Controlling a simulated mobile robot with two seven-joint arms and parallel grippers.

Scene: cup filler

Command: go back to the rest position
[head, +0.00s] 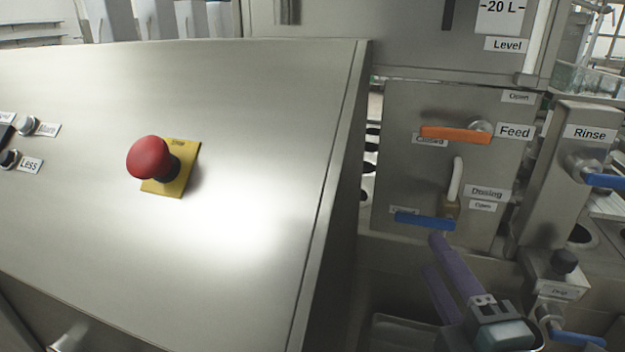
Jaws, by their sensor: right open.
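My right gripper (433,254) comes in from the bottom right of the head view, with two long purple fingers pointing up and away. The fingers are apart and nothing shows between them. The fingertips are just below the blue dosing handle (425,220), which lies level on the steel panel. I cannot tell if the upper fingertip touches the handle. My left gripper is out of view.
The orange feed handle (456,134) lies level above. A steel control panel with a red stop button (149,158) fills the left. The blue rinse handle (605,181) and the drip valve's blue handle (577,338) are at right.

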